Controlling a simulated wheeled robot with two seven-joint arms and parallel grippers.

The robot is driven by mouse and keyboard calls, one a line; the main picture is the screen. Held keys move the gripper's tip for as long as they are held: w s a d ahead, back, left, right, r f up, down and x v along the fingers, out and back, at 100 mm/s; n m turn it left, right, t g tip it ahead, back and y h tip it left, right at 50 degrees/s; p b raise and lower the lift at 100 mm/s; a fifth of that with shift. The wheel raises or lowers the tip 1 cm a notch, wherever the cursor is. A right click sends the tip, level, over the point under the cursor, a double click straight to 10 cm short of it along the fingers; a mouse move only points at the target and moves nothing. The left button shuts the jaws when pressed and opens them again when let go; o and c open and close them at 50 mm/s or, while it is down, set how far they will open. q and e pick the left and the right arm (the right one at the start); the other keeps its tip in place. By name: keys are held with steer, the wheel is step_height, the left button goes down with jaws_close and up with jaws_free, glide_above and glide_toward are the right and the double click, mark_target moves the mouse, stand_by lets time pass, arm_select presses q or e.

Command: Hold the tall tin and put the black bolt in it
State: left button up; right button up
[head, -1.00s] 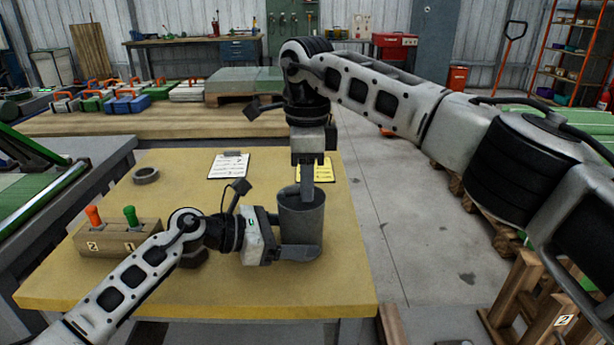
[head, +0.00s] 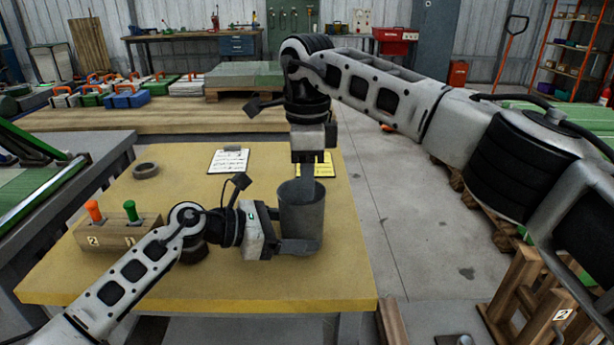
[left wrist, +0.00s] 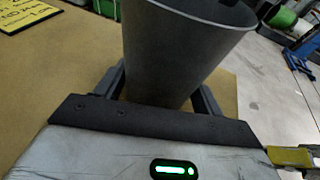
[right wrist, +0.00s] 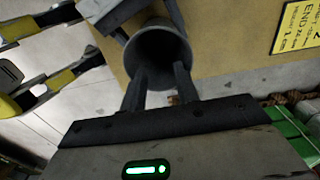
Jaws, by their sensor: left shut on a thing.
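The tall tin (head: 302,220), a dark grey open-topped can, stands upright near the right edge of the yellow table. My left gripper (head: 298,246) is shut around its lower part, with a finger on each side in the left wrist view (left wrist: 160,90). My right gripper (head: 306,188) points straight down over the tin, its fingertips inside the mouth. In the right wrist view its two fingers (right wrist: 161,78) stand apart over the tin's dark inside (right wrist: 162,48). I cannot make out the black bolt in any view; the tin's inside is too dark.
On the table (head: 200,285) are a wooden block (head: 118,232) with an orange and a green peg, a tape roll (head: 146,170), a white clipboard sheet (head: 229,160) and a yellow card (head: 314,166). The table's front middle is clear.

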stand_by(0.3)
steer(key=o, duration=0.6)
steer(key=shift+c, duration=0.2)
arm_select(q)
steer(key=shift+c, duration=0.2)
arm_select(e)
step_height(320, 180, up, 12)
arm_select(q)
steer(key=o, duration=0.8)
steer(key=shift+o, duration=0.2)
